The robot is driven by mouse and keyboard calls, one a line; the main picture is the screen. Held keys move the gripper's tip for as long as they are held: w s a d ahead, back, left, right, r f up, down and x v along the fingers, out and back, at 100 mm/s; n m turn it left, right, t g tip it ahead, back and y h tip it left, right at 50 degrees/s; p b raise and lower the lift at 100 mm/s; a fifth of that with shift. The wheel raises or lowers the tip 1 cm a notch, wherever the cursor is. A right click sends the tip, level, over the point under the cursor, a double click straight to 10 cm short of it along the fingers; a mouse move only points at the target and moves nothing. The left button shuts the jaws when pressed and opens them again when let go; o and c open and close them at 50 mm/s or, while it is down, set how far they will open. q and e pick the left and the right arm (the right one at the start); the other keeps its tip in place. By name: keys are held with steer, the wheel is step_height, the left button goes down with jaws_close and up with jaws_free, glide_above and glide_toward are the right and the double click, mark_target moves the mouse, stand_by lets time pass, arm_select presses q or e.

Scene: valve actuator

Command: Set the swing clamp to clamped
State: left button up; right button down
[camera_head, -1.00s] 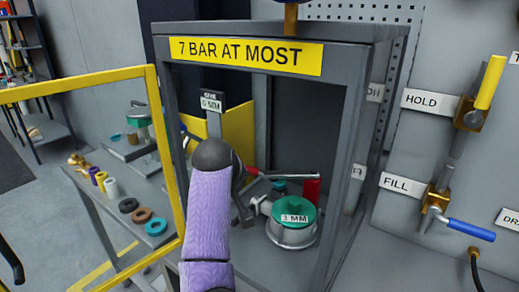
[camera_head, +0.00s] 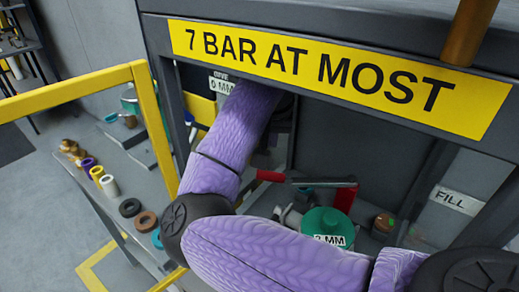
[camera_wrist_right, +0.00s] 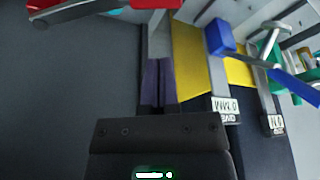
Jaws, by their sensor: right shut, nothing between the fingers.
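The swing clamp is inside the grey cabinet, with a red upright part (camera_head: 344,198), a grey bar and a red tip (camera_head: 270,176) at the bar's left end. It lies just behind the green-topped round part (camera_head: 326,222) marked with an MM tag. In the right wrist view a red piece and grey bar (camera_wrist_right: 75,11) show at the top left edge. My right gripper (camera_wrist_right: 158,64) is shut and empty, apart from the red pieces. In the head view my purple right arm reaches into the cabinet and mostly hides the gripper. My left gripper is not in view.
The cabinet's yellow "7 BAR AT MOST" sign (camera_head: 320,70) spans the opening above my arm. A yellow-framed door (camera_head: 155,130) stands open at left. A blue handle (camera_wrist_right: 220,38) and MM tags (camera_wrist_right: 226,108) are right of the gripper. Several rings (camera_head: 130,207) lie on a bench outside.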

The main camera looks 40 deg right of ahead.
steer(key=shift+s, duration=0.15)
steer(key=b+x, duration=0.2)
steer(key=x, duration=0.8)
steer(key=shift+b, duration=0.4)
